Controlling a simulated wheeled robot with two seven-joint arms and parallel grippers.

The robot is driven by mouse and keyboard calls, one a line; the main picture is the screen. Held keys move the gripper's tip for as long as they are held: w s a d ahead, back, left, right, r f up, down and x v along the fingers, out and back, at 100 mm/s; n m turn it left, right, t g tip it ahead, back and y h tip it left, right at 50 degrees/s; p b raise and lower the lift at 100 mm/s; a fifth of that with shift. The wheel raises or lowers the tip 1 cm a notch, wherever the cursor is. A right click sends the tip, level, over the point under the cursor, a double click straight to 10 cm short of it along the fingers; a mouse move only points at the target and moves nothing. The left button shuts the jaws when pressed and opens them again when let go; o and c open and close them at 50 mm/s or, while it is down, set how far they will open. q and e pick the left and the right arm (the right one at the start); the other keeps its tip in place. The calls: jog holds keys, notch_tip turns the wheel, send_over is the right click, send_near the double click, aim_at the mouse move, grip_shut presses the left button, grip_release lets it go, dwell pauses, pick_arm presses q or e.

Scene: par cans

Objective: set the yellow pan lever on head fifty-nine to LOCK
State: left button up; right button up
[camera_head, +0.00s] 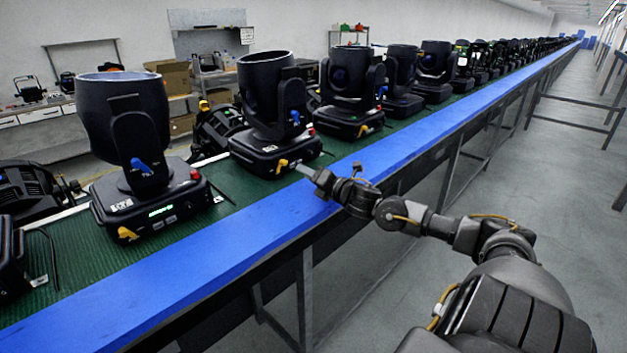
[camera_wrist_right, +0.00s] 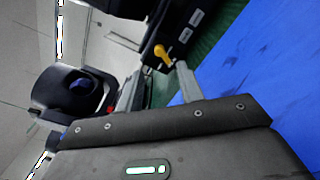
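Black moving heads stand in a row on the green belt. The head (camera_head: 270,100) in front of my right gripper has a yellow lever (camera_head: 281,164) low on its base and a blue lever on its yoke. No number is legible, so I cannot tell which is fifty-nine. My right gripper (camera_head: 304,169) is just right of that base. In the right wrist view the yellow lever (camera_wrist_right: 163,56) shows just beyond and between the two spread fingers (camera_wrist_right: 160,72); contact is not evident. The lever's lock marking is unreadable. My left gripper is out of view.
A nearer head (camera_head: 125,125) with its own yellow lever stands at left, and more heads run back along the line. A blue rail (camera_head: 180,280) edges the green belt (camera_head: 235,185). Cables lie on the belt.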

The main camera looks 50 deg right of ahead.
jog(key=shift+s, duration=0.9)
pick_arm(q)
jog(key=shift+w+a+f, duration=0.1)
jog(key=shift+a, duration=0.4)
pick_arm(e)
jog(key=shift+s, duration=0.1)
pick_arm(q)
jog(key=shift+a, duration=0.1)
